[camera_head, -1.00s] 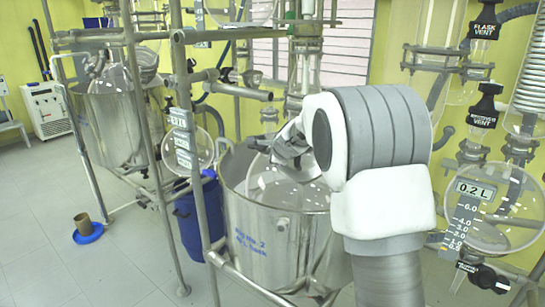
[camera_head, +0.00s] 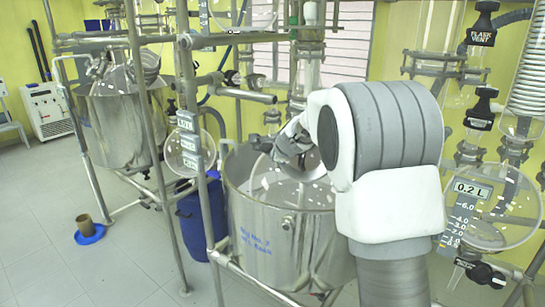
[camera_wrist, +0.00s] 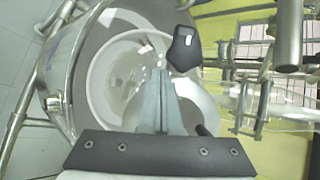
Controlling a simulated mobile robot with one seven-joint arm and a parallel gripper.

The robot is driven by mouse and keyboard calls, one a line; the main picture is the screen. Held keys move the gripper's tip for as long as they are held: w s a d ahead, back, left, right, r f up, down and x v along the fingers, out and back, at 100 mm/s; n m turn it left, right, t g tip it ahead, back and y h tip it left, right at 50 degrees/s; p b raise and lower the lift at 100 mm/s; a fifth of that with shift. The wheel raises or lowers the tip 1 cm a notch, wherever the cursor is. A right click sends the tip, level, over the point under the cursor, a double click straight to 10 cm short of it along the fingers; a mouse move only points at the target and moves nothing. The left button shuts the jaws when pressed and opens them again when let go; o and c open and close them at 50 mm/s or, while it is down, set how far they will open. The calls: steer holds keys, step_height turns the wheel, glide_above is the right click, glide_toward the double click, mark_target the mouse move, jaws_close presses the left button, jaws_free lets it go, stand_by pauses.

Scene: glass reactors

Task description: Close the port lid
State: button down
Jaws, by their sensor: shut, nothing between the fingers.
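The steel reactor vessel (camera_head: 285,240) stands in front of me with its glass top (camera_head: 250,180) partly hidden by my arm. My gripper (camera_head: 290,150) is over that top, small and partly covered by my wrist. In the wrist view my gripper (camera_wrist: 160,75) is shut and empty, with its fingers together above the pale round vessel top. A black paddle-like piece (camera_wrist: 184,50) is just beyond and right of the fingertips; it may be the port lid's handle. I cannot clearly make out the port lid's outline or how far open it is.
Steel frame pipes (camera_head: 195,130) rise left of the vessel. A blue drum (camera_head: 195,215) stands behind them. Glassware with black valves (camera_head: 483,107) and a round flask (camera_head: 490,215) stand close on the right. A second vessel (camera_head: 110,125) is farther left.

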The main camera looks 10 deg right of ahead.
steer(key=s+a+r+p, duration=0.2)
steer(key=s+a+r, duration=0.1)
steer(key=s+r, duration=0.3)
steer(key=s+n+g+y+b, duration=0.1)
steer(key=s+n+g+b, duration=0.15)
steer(key=s+n, duration=1.25)
steer(key=s+d+f+n+g+h+b, duration=0.1)
steer(key=s+f+n, duration=0.2)
steer(key=s, duration=0.9)
steer(key=s+d+f+n+g+h+b, duration=0.1)
steer(key=s+f, duration=0.3)
steer(key=s, duration=0.9)
steer(key=shift+d+f+n+g, duration=0.4)
steer(key=shift+d+n+g, duration=0.05)
steer(key=shift+n, duration=0.45)
steer(key=shift+w, duration=0.1)
